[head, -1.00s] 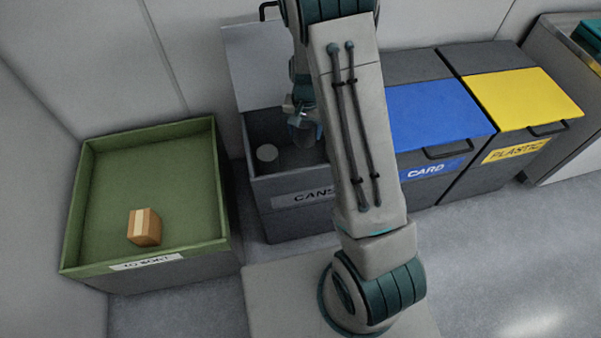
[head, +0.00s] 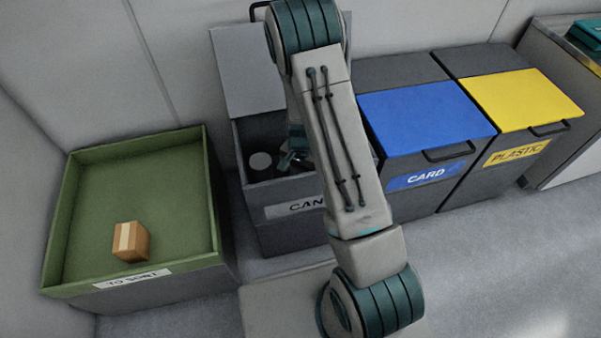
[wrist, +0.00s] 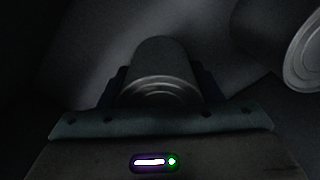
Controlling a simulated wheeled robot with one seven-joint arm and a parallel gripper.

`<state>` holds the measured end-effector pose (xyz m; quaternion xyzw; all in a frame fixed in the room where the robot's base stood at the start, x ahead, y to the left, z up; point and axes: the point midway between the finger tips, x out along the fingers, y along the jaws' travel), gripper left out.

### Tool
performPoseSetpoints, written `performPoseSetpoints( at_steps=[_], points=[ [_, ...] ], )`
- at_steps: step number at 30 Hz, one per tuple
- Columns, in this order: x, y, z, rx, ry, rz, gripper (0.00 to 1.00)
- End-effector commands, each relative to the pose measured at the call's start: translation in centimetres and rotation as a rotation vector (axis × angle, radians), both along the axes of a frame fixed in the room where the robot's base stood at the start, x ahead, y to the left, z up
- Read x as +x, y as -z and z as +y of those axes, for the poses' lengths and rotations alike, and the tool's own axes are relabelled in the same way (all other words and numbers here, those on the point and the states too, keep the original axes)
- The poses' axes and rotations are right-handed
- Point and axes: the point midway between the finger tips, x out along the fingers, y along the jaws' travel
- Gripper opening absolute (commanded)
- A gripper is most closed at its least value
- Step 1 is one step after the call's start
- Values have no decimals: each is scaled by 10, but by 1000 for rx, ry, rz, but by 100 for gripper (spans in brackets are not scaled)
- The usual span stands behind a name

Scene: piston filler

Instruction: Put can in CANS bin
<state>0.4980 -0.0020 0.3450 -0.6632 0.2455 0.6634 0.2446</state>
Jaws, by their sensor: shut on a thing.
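My gripper (wrist: 160,95) is shut on a can (wrist: 160,75), seen end-on between the fingers in the dark wrist view. In the head view my gripper (head: 292,160) is down inside the open CANS bin (head: 290,208), partly hidden by my arm. The held can cannot be made out clearly there. Another can (head: 261,161) stands in the bin to the left of my gripper, and a can end (wrist: 304,55) shows at the right edge of the wrist view, apart from the held can.
The CANS bin's grey lid (head: 247,70) is up. The blue CARD bin (head: 425,115) and yellow PLASTIC bin (head: 522,98) to the right are closed. A green TO SORT crate (head: 60,225) on the left holds a small brown box (head: 131,241).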

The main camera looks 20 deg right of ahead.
Motion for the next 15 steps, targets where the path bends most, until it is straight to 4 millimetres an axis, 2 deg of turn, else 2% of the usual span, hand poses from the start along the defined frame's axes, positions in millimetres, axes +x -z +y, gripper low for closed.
performPoseSetpoints(
  at_steps=[9,10,12,15],
  points=[
    [0,3,0,0,0,-1,37],
    [0,2,0,0,0,-1,64],
    [0,2,0,0,0,-1,81],
    [0,1,0,0,0,-1,81]
  ],
)
